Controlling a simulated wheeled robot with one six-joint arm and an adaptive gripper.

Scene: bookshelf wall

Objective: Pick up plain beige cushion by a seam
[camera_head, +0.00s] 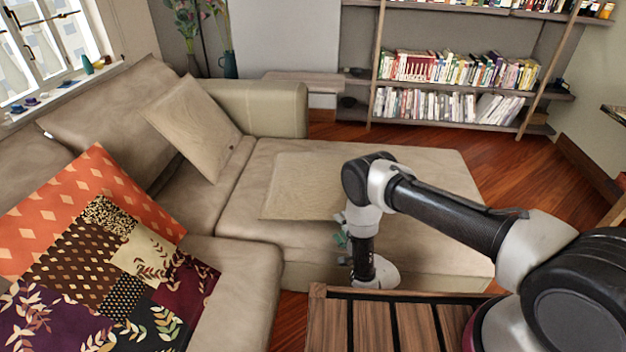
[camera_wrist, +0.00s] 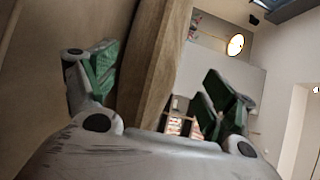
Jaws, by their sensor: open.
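A plain beige cushion (camera_head: 298,190) lies flat on the sofa's chaise seat, its right part hidden behind my arm. A second plain beige cushion (camera_head: 190,125) leans against the sofa back and armrest. My gripper (camera_head: 341,236) is low at the front edge of the flat cushion, mostly hidden by my wrist. In the wrist view my gripper (camera_wrist: 158,88) is open, with green fingertips on either side.
A patterned orange and dark cushion (camera_head: 105,265) lies at the left of the sofa. A slatted wooden table (camera_head: 375,325) stands close in front of the chaise (camera_head: 425,180). Bookshelves (camera_head: 455,85) line the back wall. Wooden floor (camera_head: 515,185) is clear at right.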

